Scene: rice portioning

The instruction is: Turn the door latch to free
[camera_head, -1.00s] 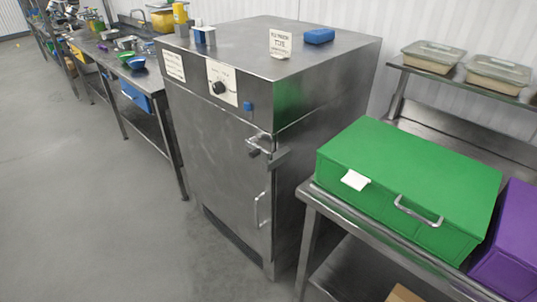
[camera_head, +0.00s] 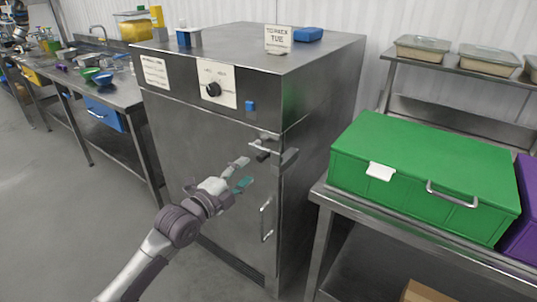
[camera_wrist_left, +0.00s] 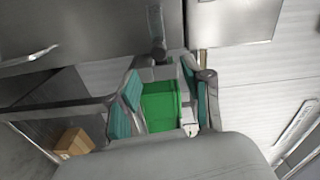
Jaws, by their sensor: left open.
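The steel cabinet's door (camera_head: 205,150) is shut. Its latch (camera_head: 264,151), a metal piece with a dark knob, sits at the door's upper right edge. My left gripper (camera_head: 241,174) is open and empty, in front of the door, a little left of and below the latch and apart from it. In the left wrist view a dark knob (camera_wrist_left: 157,44), which looks like the latch's, shows beyond and above the open fingers (camera_wrist_left: 167,100). My right gripper is not in view.
A vertical door handle (camera_head: 266,219) is below the latch. A green box (camera_head: 425,165) stands on a steel table to the right, beside a purple box (camera_head: 523,215). The floor at left is clear.

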